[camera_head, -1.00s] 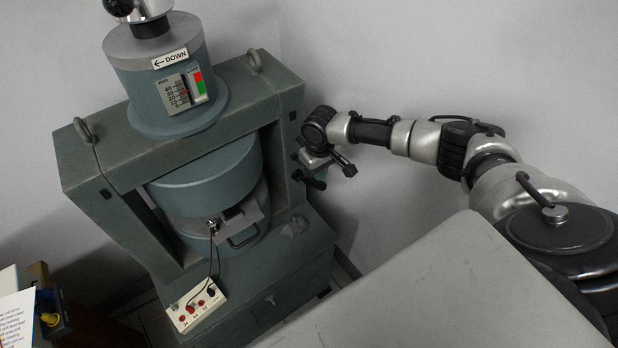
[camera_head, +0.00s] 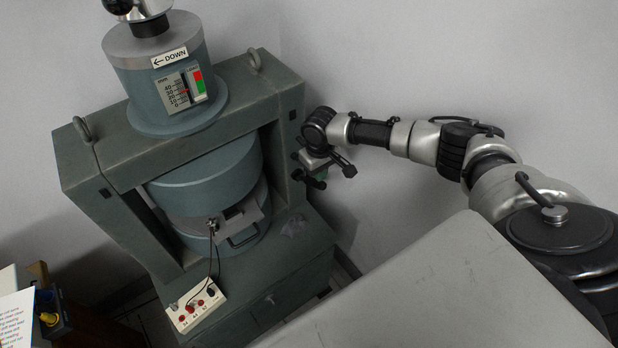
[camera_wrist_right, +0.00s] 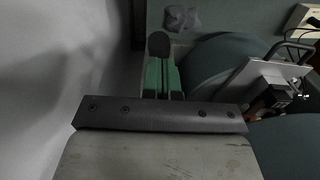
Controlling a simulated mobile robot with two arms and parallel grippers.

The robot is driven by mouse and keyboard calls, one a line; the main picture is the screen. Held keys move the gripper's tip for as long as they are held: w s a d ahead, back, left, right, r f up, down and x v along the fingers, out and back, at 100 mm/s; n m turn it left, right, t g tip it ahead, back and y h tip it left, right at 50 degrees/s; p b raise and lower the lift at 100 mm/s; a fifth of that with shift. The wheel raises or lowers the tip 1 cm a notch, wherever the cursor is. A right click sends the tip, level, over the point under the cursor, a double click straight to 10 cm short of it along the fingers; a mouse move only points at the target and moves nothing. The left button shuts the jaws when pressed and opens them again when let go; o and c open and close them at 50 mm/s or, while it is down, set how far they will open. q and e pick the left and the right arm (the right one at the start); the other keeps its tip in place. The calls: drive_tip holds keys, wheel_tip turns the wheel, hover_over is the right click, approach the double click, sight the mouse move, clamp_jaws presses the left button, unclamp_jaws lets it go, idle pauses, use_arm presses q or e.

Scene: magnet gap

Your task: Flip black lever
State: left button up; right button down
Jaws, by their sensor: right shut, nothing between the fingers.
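A small black lever (camera_head: 298,175) sits on the right side of the blue-green magnet frame (camera_head: 283,130) in the head view. My right gripper (camera_head: 315,177) is beside that side of the frame, close to the lever. It is shut and empty. In the right wrist view its green fingers (camera_wrist_right: 161,78) lie together, and a dark rounded end shows just beyond them; I cannot tell whether this is the lever or a fingertip. Contact with the lever cannot be made out. My left gripper is not in view.
A white box with red sockets (camera_head: 197,306) lies at the base, with a cable. A grey surface (camera_head: 450,290) fills the lower right. The wall stands close behind my right arm.

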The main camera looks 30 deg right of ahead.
drive_tip(key=shift+f+b, duration=2.4)
drive_tip(key=shift+f, duration=1.95)
drive_tip(key=r+p, duration=0.2)
drive_tip(key=p, duration=0.1)
drive_tip(key=s+r+p, duration=0.1)
drive_tip(key=r+p, duration=0.2)
drive_tip(key=p, duration=0.1)
drive_tip(key=s+r+p, duration=0.1)
drive_tip(key=r+p, duration=0.2)
drive_tip(key=shift+d+r, duration=0.1)
drive_tip(key=shift+r, duration=0.1)
drive_tip(key=shift+f, duration=0.1)
drive_tip(key=shift+f, duration=0.1)
drive_tip(key=s+a+f+t, duration=0.1)
drive_tip(key=s+a+f, duration=0.1)
drive_tip(key=s+f, duration=0.7)
drive_tip(key=s+a+f+t, duration=0.15)
drive_tip(key=s+f, duration=0.45)
drive_tip(key=f, duration=0.7)
drive_tip(key=s+a+f, duration=0.2)
drive_tip(key=s+f, duration=0.1)
drive_tip(key=s, duration=0.6)
drive_tip(key=s+a+f+n+g+b, duration=0.1)
drive_tip(key=s+f, duration=0.2)
drive_tip(key=s, duration=0.6)
drive_tip(key=s+a+f, duration=0.2)
drive_tip(key=s+f, duration=0.2)
drive_tip(key=s, duration=0.5)
drive_tip(key=shift+s+a+b, duration=0.3)
drive_tip(key=shift+s, duration=0.1)
